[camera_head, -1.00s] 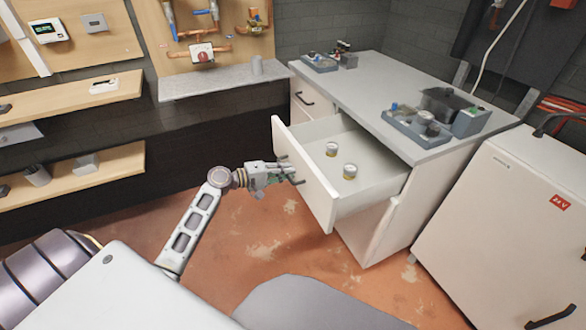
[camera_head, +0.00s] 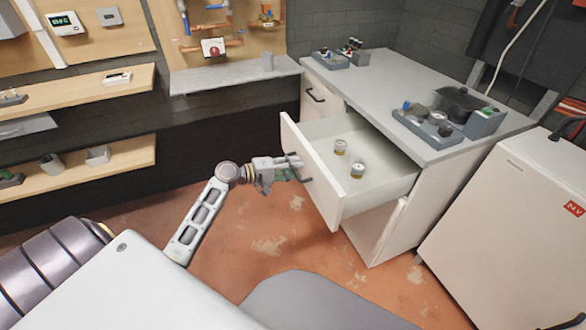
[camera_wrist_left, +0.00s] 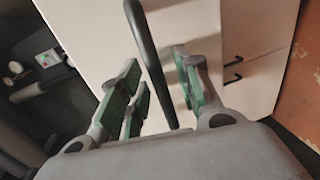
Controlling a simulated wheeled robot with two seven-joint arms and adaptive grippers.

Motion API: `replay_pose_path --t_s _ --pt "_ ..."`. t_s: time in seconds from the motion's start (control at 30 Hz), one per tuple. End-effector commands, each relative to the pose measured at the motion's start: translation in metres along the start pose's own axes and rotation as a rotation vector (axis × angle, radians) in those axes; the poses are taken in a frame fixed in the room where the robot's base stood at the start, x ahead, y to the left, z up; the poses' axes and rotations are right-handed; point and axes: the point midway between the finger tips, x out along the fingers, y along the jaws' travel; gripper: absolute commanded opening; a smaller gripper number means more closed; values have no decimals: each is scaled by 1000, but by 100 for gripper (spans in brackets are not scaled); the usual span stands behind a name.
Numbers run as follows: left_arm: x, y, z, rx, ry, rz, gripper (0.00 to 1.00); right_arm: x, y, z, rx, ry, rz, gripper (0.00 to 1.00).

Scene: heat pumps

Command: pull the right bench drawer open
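The right bench drawer (camera_head: 315,180) stands well open in the head view, its white front away from the bench. Two small cans (camera_head: 340,146) (camera_head: 358,170) stand inside it. My left gripper (camera_head: 297,168) is at the outer face of the drawer front. In the left wrist view the dark bar handle (camera_wrist_left: 150,60) runs between my left gripper's green-padded fingers (camera_wrist_left: 160,92). The fingers are apart, with gaps visible beside the bar, so the gripper looks open around it. The exact contact is hidden. My right gripper is in neither view.
The bench (camera_head: 400,85) carries a grey tray of parts (camera_head: 430,125) and another tray (camera_head: 330,60) at the back. A closed left drawer (camera_head: 320,97) is beside the open one. A white cabinet (camera_head: 510,220) stands at the right. Shelves (camera_head: 110,165) are at the left.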

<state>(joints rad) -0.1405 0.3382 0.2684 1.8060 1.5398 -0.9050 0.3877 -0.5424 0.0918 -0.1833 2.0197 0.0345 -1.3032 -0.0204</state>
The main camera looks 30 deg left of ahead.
Motion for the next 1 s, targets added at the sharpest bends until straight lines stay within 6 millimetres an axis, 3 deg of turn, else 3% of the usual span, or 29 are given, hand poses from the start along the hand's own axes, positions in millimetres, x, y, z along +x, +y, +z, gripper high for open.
replay_pose_path --t_s 0.37,1.0 --pt "-25 -1 0 1 2 -2 33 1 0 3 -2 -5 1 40" --pt "-104 -1 0 -1 0 -1 33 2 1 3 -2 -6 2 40"
